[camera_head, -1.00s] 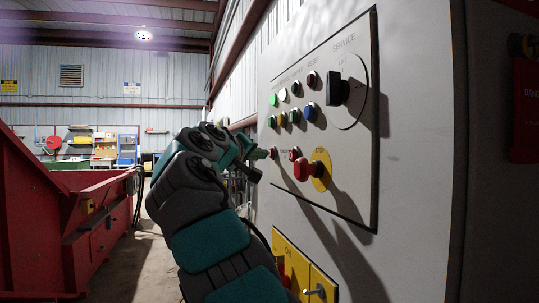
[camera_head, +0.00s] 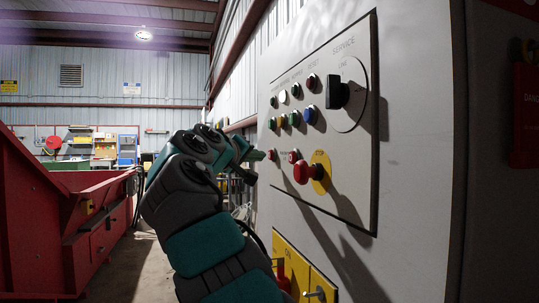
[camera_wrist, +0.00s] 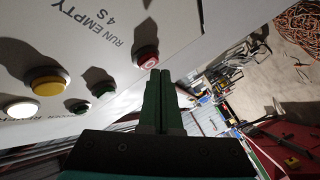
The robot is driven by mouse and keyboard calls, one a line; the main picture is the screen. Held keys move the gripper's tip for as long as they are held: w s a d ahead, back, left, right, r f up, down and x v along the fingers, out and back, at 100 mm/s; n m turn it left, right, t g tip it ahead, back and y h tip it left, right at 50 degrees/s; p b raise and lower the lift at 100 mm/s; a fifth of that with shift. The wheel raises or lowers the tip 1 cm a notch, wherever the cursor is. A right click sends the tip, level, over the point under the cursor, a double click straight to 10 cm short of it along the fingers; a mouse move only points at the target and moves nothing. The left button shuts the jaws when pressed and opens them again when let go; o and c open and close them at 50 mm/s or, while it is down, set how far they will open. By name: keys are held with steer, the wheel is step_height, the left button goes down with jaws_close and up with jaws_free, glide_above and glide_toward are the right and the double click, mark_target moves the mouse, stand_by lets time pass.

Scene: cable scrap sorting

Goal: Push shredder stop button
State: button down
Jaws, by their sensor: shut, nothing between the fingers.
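The grey control panel (camera_head: 345,190) on the right carries several buttons. My gripper (camera_head: 260,155) is shut and empty, its green fingers pointing at the panel's lower left. A small red button (camera_head: 271,155) is just past the fingertips; a narrow gap seems to separate them. In the wrist view, the fingertips (camera_wrist: 160,73) end beside a red button (camera_wrist: 147,57) near the words "RUN EMPTY 4 S"; contact cannot be told there. Another small red button (camera_head: 293,156) and a big red mushroom button (camera_head: 305,172) on a yellow disc marked STOP are farther right.
Rows of coloured buttons (camera_head: 309,114) and a black rotary switch (camera_head: 337,95) are above. Yellow plates (camera_head: 291,262) with switches are below. A red container (camera_head: 60,220) stands left. Tangled cables (camera_wrist: 300,28) lie on the floor. The space left of the panel is open.

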steer(key=shift+a, duration=0.25)
steer(key=shift+s, duration=0.1)
steer(key=a+p, duration=0.1)
steer(key=a, duration=0.1)
steer(key=s+a+p, duration=0.1)
steer(key=a, duration=0.2)
steer(key=shift+s, duration=0.2)
stand_by(0.7)
